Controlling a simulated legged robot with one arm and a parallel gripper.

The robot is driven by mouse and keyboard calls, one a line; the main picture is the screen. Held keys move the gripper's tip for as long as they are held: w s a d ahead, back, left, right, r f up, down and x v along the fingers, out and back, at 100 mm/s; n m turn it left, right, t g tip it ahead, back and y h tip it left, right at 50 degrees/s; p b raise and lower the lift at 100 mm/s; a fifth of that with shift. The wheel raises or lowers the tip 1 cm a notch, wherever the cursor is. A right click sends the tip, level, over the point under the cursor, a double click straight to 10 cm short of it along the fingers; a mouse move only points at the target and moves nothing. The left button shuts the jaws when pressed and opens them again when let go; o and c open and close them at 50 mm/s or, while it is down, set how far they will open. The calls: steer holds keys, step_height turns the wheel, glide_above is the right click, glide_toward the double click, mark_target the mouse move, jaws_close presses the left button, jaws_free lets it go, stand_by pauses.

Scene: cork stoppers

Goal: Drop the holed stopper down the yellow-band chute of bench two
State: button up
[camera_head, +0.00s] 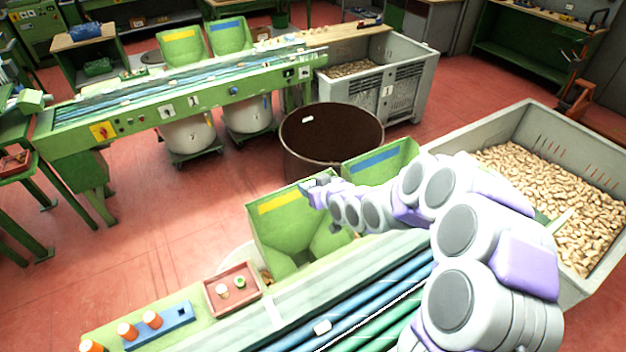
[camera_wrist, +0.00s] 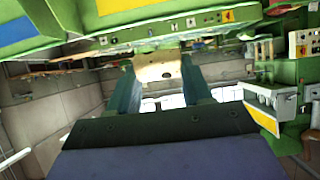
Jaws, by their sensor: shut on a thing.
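In the wrist view, my gripper (camera_wrist: 160,88) has its two fingers on either side of a tan cork stopper (camera_wrist: 157,67) with a small dark hole-like spot, and is shut on it. In the head view, my gripper (camera_head: 314,188) is above the right side of the green yellow-band chute (camera_head: 270,222) on the near bench; the stopper cannot be made out there. This chute's yellow band (camera_head: 279,203) is on its upper back wall. The far bench also has a yellow-band chute (camera_head: 182,48). I see no readable number on the near bench.
A blue-band chute (camera_head: 382,158) stands right of the near yellow-band one, partly behind my arm. A brown drum (camera_head: 332,150) stands beyond. A cork-filled crate (camera_head: 480,145) is right.

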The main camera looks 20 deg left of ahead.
steer(key=shift+a+f, duration=0.15)
steer(key=shift+f, duration=0.35)
steer(key=shift+a+f, duration=0.25)
steer(key=shift+a, duration=0.4)
steer(key=o, duration=1.1)
steer(key=shift+d+r, duration=0.15)
steer(key=shift+d, duration=0.6)
steer(key=shift+c, duration=0.2)
steer(key=shift+a, duration=0.1)
steer(key=shift+s+a, duration=0.15)
steer(key=shift+s+r, duration=0.2)
steer(key=b+v, duration=0.1)
steer(key=v, duration=1.6)
steer(key=shift+w+d+f, duration=0.15)
steer(key=shift+w+d, duration=0.05)
steer(key=shift+d, duration=0.2)
